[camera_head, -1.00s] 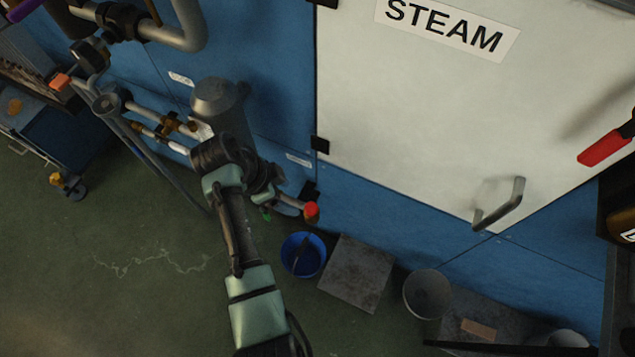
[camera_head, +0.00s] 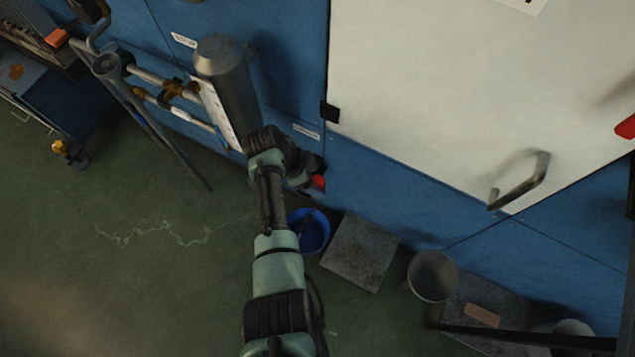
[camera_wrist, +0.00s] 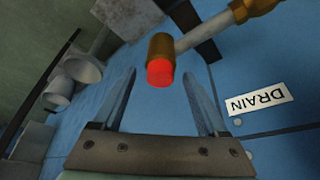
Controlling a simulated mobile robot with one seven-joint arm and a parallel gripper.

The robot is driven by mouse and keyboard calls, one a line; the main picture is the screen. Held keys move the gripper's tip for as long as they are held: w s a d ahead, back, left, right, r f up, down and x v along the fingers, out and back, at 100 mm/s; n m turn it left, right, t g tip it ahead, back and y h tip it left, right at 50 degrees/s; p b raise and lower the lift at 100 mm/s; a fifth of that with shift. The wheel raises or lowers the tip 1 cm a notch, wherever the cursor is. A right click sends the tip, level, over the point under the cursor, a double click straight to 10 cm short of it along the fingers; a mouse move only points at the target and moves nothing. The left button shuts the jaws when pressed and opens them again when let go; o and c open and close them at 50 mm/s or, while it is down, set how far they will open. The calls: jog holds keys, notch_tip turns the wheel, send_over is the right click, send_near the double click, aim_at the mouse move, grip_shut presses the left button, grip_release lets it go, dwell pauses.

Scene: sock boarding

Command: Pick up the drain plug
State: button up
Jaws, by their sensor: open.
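The drain plug is red and sits in the brass end of a pipe. In the wrist view the plug (camera_wrist: 160,72) lies just beyond and between the fingertips of my gripper (camera_wrist: 158,80). The gripper is open and empty, with a finger to each side of the plug's line. In the head view the red plug (camera_head: 318,182) shows low against the blue panel, just right of my wrist. My gripper is mostly hidden behind my own arm there. A "DRAIN" label (camera_wrist: 258,104) is on the blue panel to the right in the wrist view.
A blue bucket (camera_head: 309,232) stands on the floor below the plug. A grey slab (camera_head: 360,252) and a grey bucket (camera_head: 433,276) are to its right. A grey cylinder (camera_head: 228,85) stands above my wrist. Open green floor (camera_head: 120,270) lies to the left.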

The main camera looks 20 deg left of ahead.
jog(key=shift+f, duration=0.2)
grip_shut()
dwell(0.3)
